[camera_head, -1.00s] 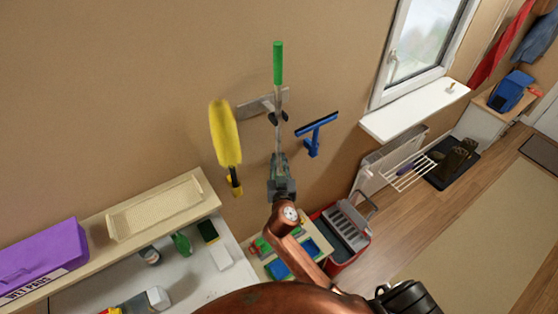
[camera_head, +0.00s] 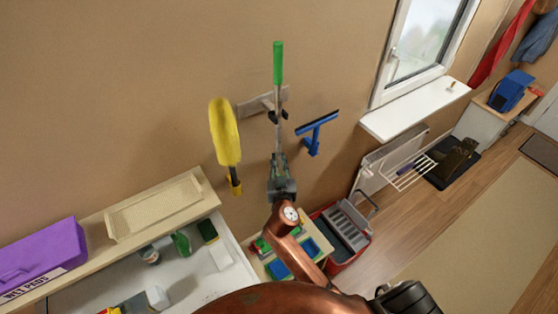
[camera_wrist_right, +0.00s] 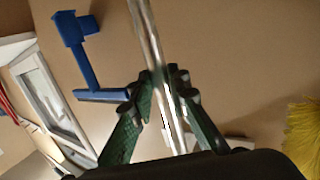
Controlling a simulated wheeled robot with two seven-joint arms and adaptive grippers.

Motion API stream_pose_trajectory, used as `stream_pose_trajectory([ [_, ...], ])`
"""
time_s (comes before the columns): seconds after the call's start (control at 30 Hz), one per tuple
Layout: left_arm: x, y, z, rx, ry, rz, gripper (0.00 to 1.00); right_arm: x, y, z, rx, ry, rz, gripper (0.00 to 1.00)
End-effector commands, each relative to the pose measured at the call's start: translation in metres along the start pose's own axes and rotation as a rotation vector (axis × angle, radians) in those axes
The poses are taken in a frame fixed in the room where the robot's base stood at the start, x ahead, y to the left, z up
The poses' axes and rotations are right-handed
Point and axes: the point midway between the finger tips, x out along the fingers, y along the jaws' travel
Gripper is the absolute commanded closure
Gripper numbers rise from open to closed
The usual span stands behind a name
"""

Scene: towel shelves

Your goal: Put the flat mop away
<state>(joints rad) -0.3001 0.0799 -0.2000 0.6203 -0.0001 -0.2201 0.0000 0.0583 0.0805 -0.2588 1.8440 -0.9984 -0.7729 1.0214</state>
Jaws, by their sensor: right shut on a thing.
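The flat mop (camera_head: 278,65) has a green grip at its top end and a thin silver pole. It stands about upright in front of the wall. My right gripper (camera_head: 278,157) is shut on the silver pole below the wall holder. In the right wrist view the pole (camera_wrist_right: 150,40) runs between the green-padded fingers (camera_wrist_right: 163,85). The grey wall holder (camera_head: 250,107) has dark clips on both sides of the pole; I cannot tell if they grip it. The mop's lower end is hidden behind my gripper and arm. My left gripper is out of view.
A yellow duster (camera_head: 224,132) hangs left of the pole and a blue squeegee (camera_head: 316,128) hangs right of it. Below are a shelf with a cream tray (camera_head: 155,207), a purple box (camera_head: 42,262) and a red caddy (camera_head: 345,232). The floor at right is open.

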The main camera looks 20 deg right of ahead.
Motion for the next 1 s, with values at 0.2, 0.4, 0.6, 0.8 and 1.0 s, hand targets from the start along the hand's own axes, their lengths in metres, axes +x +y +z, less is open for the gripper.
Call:
stream_pose_trajectory([
  [0.2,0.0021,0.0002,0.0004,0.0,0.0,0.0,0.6,0.0,-0.0005,-0.0013,0.001,0.006,-0.001,1.0],
  [0.4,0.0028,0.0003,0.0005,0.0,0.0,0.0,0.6,0.0001,-0.0004,-0.0005,0.0,0.006,-0.001,0.8],
  [0.6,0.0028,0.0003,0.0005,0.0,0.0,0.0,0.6,0.0002,-0.0001,0.0009,0.0,0.003,0.0,0.66],
  [0.8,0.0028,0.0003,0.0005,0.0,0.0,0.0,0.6,0.0002,0.0,0.0018,0.0,0.001,0.0,0.64],
  [1.0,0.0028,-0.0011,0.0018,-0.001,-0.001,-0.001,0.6,-0.0054,0.0001,0.0051,0.0,-0.004,0.0,0.64],
])
